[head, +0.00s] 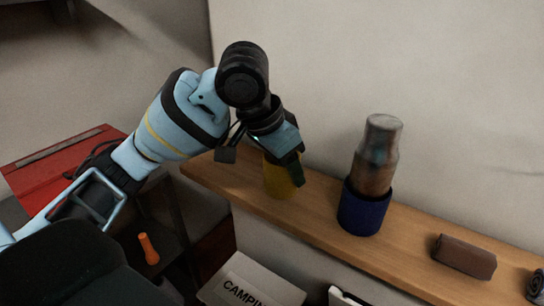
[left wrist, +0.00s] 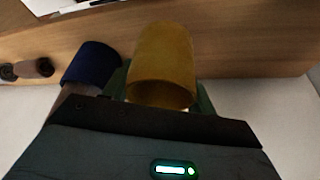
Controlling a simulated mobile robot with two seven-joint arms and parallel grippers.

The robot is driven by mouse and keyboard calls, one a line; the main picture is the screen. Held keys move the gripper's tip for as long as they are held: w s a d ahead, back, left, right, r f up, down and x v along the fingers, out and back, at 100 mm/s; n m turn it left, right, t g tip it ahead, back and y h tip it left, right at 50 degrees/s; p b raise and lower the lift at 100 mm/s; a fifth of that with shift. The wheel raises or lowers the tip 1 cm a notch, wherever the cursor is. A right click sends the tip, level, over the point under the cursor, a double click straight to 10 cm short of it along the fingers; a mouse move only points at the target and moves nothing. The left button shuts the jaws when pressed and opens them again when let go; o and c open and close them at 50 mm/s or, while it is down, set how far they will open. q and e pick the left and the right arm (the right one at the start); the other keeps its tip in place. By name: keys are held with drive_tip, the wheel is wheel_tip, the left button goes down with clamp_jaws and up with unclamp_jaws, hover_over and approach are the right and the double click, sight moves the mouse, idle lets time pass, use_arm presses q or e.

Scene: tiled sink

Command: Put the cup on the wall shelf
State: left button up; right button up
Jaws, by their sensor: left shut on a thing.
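A yellow cup (head: 279,180) is at the left end of the wooden wall shelf (head: 325,215), over its top surface. I cannot tell whether its base touches the board. My left gripper (head: 286,158) comes down from above and is shut on the cup, hiding its upper part in the head view. In the left wrist view the yellow cup (left wrist: 163,60) sits between the fingers, its open rim toward the camera. My right gripper is not in view.
Right of the cup on the shelf are a blue cup (head: 363,213) with a brown metallic bottle (head: 377,155) at it, and a brown roll (head: 464,257). Below stand a box marked "CAMPIN" (head: 250,285), an orange-handled item (head: 148,249) and a red box (head: 60,160).

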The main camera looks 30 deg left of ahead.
use_arm(q)
drive_tip(key=w+a, duration=0.4)
drive_tip(key=a, duration=0.1)
drive_tip(key=w+a+f, duration=0.1)
drive_tip(key=w+a, duration=0.1)
drive_tip(key=a, duration=0.1)
drive_tip(key=shift+w, duration=0.3)
drive_tip(key=shift+d+f, duration=0.1)
drive_tip(key=shift+f, duration=1.65)
drive_tip(key=shift+f, duration=0.1)
drive_tip(key=o, duration=1)
drive_tip(key=v, duration=1.2)
